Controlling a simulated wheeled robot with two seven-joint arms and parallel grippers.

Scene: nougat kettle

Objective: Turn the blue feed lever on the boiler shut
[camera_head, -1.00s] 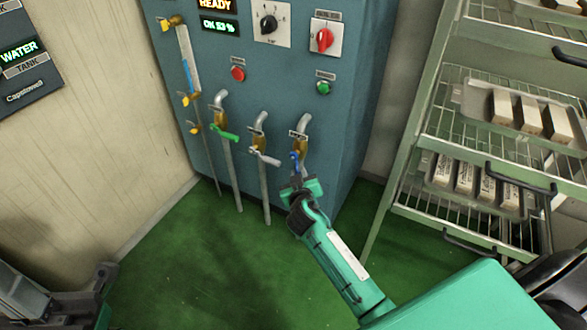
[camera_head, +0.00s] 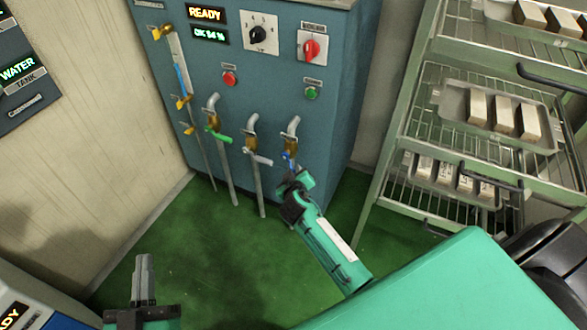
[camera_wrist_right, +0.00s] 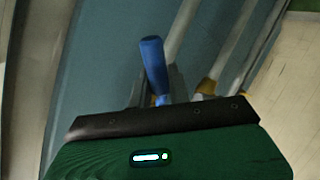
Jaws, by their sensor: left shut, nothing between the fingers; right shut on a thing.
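The blue feed lever (camera_head: 288,160) is on the rightmost brass valve (camera_head: 290,143) low on the boiler front. It angles downward, and its lower end is covered by my right gripper (camera_head: 290,178). The right gripper is shut on the lever. My left gripper (camera_head: 144,279) is shut and empty, pointing up at the lower left, well away from the boiler (camera_head: 265,90).
A green lever (camera_head: 219,135) and a grey lever (camera_head: 259,158) sit on the valves to the left. Above are a red button (camera_head: 230,79), a green button (camera_head: 311,93) and knobs. A wire rack (camera_head: 400,125) with trays stands at right. The green floor between is clear.

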